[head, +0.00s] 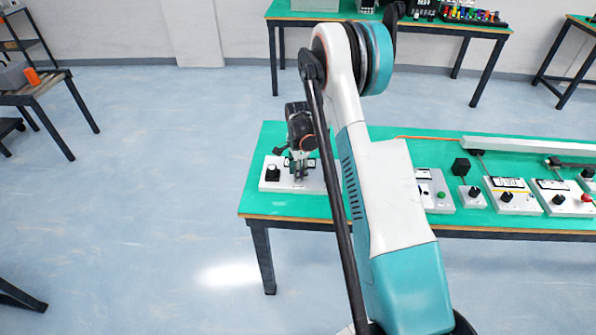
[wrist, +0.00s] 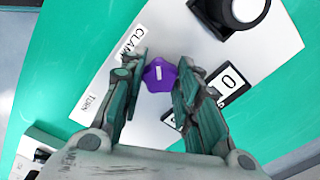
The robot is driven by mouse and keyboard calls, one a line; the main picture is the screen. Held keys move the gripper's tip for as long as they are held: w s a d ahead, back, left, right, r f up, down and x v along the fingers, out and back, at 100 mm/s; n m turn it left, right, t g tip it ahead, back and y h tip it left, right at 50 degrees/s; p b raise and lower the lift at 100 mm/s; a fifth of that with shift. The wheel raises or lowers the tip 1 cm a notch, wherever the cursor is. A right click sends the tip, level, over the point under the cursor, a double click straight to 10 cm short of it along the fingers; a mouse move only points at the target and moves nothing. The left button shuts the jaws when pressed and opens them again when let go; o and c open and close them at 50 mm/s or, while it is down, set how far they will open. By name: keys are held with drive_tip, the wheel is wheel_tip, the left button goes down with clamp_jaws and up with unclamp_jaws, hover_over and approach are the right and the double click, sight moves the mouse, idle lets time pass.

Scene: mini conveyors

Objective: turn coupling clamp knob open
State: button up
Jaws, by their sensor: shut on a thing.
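The clamp knob is purple with a white bar on top (wrist: 159,75) and sits on a white panel (wrist: 97,105) marked "CLAMP" and "TURN". In the wrist view the knob lies between the fingertips of my gripper (wrist: 160,80), which is shut on it. In the head view my gripper (head: 299,172) points down over the white panel (head: 283,186) near the left end of the green table, and the purple knob is hidden there.
A black knob (wrist: 240,10) and a small display reading 0 (wrist: 229,83) are on the same panel. The green table (head: 268,205) carries several more control boxes to the right, including one with a green button (head: 441,195). Open floor lies left of the table.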

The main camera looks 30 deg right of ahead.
drive_tip(key=shift+n, duration=0.3)
drive_tip(key=n+b, duration=0.1)
drive_tip(key=n, duration=0.2)
drive_tip(key=shift+n+b, duration=0.3)
drive_tip(key=shift+n, duration=0.1)
drive_tip(key=n+b, duration=0.1)
drive_tip(key=n, duration=0.3)
drive_tip(key=shift+n, duration=0.3)
drive_tip(key=n+b, duration=0.1)
drive_tip(key=n, duration=0.3)
drive_tip(key=shift+n+b, duration=0.3)
drive_tip(key=shift+n, duration=2.1)
drive_tip(key=o, duration=1.1)
drive_tip(key=shift+c, duration=0.2)
